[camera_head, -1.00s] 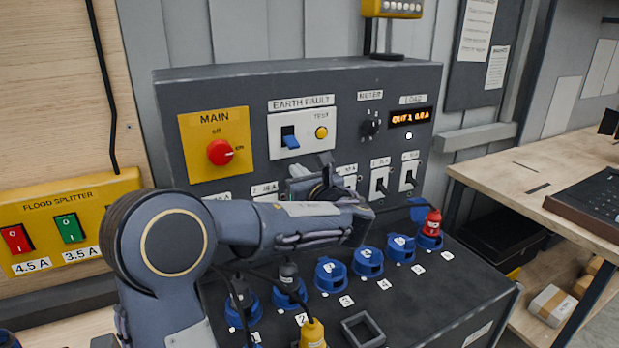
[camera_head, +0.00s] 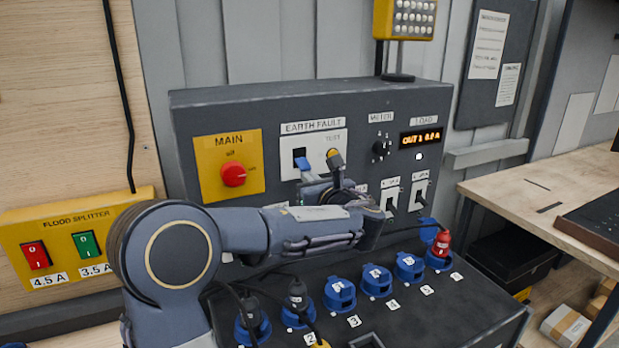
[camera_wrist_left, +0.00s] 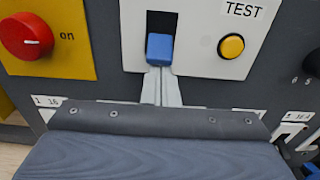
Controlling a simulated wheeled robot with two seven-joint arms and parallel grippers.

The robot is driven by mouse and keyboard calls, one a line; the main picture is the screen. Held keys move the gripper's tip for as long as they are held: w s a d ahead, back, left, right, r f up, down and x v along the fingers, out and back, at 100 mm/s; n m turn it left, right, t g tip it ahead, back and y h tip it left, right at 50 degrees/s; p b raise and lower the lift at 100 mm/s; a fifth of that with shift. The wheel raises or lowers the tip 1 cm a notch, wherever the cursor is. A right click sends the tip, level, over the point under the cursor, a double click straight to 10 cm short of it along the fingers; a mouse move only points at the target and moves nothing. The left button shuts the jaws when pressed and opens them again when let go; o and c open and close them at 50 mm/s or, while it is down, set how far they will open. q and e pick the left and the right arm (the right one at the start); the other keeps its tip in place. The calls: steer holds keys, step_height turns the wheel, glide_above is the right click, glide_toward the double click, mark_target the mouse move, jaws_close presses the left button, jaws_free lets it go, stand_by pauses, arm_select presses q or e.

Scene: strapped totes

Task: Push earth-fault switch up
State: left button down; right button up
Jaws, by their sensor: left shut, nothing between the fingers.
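The earth-fault switch is a blue lever (camera_head: 303,163) on a white plate (camera_head: 331,139) labelled EARTH FAULT. In the left wrist view the blue lever (camera_wrist_left: 160,48) sits at the lower end of its dark slot, so it is down. My left gripper (camera_head: 309,177) is shut and empty, just below the lever. In the left wrist view its fingertips (camera_wrist_left: 160,76) are right under the lever's lower edge; I cannot tell whether they touch. The gripper hides part of the panel below the plate. My right gripper is not in view.
The yellow TEST button (camera_wrist_left: 231,47) is right of the lever. The red MAIN knob (camera_head: 233,174) is to its left. The meter knob (camera_head: 380,148) and load display (camera_head: 421,137) are farther right. Blue sockets (camera_head: 339,293) with plugged cables lie below my arm.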

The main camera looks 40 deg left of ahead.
arm_select(q)
steer(key=r+p, duration=0.1)
steer(key=p, duration=0.1)
steer(key=r+p, duration=0.1)
steer(key=p, duration=0.1)
steer(key=shift+s+d+r+h, duration=0.15)
steer(key=shift+d+r+h, duration=0.2)
steer(key=shift+h, duration=0.05)
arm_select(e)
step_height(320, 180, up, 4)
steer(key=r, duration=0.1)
arm_select(q)
step_height(320, 180, down, 4)
steer(key=b, duration=0.3)
steer(key=s+d+r, duration=0.4)
steer(key=d+r, duration=0.2)
steer(key=d, duration=0.2)
steer(key=shift+r+b, duration=0.15)
steer(key=shift+b, duration=0.25)
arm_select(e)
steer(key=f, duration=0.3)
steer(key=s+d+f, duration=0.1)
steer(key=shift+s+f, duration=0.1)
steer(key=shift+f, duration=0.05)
arm_select(q)
steer(key=shift+s, duration=0.15)
